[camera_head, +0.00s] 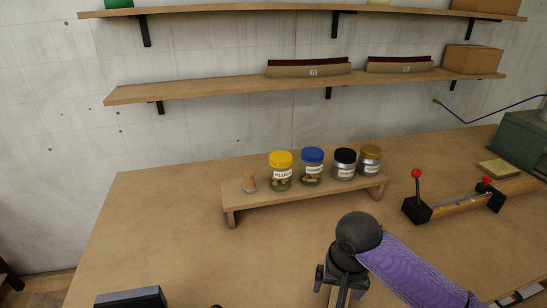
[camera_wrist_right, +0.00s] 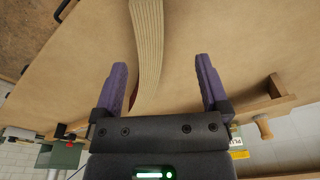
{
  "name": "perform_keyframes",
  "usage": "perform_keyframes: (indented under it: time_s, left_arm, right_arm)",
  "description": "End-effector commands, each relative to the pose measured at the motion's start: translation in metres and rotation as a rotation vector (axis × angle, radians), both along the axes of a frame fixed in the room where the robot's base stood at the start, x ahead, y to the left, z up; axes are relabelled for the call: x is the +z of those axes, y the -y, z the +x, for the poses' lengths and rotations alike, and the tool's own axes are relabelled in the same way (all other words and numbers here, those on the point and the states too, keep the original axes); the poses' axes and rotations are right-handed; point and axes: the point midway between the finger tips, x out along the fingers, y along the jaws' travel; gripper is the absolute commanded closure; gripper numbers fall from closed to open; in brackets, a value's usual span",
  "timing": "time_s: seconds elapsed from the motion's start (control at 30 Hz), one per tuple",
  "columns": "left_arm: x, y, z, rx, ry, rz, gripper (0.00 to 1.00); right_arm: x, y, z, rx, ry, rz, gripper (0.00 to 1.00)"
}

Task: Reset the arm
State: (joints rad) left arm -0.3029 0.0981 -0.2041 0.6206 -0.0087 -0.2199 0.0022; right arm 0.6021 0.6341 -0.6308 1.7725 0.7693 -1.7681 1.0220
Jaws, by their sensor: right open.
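My right gripper (camera_head: 340,284) is at the lower middle of the head view, pointing down over the workbench (camera_head: 180,220), with its purple arm coming in from the lower right. In the right wrist view its two purple fingers (camera_wrist_right: 161,75) are spread apart and open. A pale curved strip with layered lines (camera_wrist_right: 147,35) runs through the space between them in the picture. I cannot tell whether the strip lies beyond the fingertips or between them. In the head view the gripper mostly hides the strip. My left gripper is not in view.
A low wooden riser (camera_head: 305,200) holds several jars, including a yellow-lidded one (camera_head: 281,171). A clamp with red knobs (camera_head: 445,205) stands to the right, near a green box (camera_head: 520,140). A dark box (camera_head: 130,298) sits at the lower left.

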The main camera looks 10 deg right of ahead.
Motion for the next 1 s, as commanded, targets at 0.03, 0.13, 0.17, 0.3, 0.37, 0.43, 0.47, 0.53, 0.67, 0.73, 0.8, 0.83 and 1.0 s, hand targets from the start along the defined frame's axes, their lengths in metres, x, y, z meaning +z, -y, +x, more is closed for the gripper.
perform_keyframes:
  time_s: [0.03,0.13,0.17,0.3,0.37,0.43,0.47,0.53,0.67,0.73,0.8,0.83,1.0]
  left_arm:
    - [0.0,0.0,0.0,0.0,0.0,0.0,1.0]
    - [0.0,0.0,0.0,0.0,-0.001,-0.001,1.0]
    - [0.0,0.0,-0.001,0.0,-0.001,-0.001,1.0]
    - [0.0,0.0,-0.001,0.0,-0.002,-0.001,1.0]
    - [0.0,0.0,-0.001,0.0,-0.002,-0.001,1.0]
    - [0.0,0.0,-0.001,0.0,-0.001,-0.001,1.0]
    - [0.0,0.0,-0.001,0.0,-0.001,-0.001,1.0]
    - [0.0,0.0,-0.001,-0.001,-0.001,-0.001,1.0]
    - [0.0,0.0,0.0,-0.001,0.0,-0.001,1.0]
    - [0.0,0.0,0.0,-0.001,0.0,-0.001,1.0]
    - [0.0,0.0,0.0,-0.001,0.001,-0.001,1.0]
    - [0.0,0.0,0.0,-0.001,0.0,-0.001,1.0]
    - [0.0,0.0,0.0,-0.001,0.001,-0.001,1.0]
  right_arm:
    - [-0.016,-0.019,-0.017,0.091,0.002,0.031,0.05]
    - [-0.038,-0.049,-0.051,0.282,0.056,0.085,0.05]
    - [-0.042,-0.055,-0.06,0.322,0.074,0.094,0.05]
    - [-0.052,-0.067,-0.097,0.439,0.141,0.108,0.05]
    - [-0.053,-0.067,-0.11,0.467,0.163,0.099,0.05]
    - [-0.054,-0.064,-0.126,0.491,0.179,0.079,0.05]
    - [-0.054,-0.062,-0.132,0.499,0.184,0.069,0.05]
    - [-0.054,-0.055,-0.147,0.515,0.189,0.037,0.05]
    - [-0.051,-0.038,-0.175,0.537,0.176,-0.036,0.05]
    - [-0.055,-0.029,-0.186,0.55,0.157,-0.075,0.05]
    - [-0.079,-0.03,-0.181,0.556,0.146,-0.071,0.05]
    - [-0.088,-0.03,-0.18,0.558,0.14,-0.07,0.05]
    - [-0.145,-0.031,-0.183,0.566,0.107,-0.063,0.05]
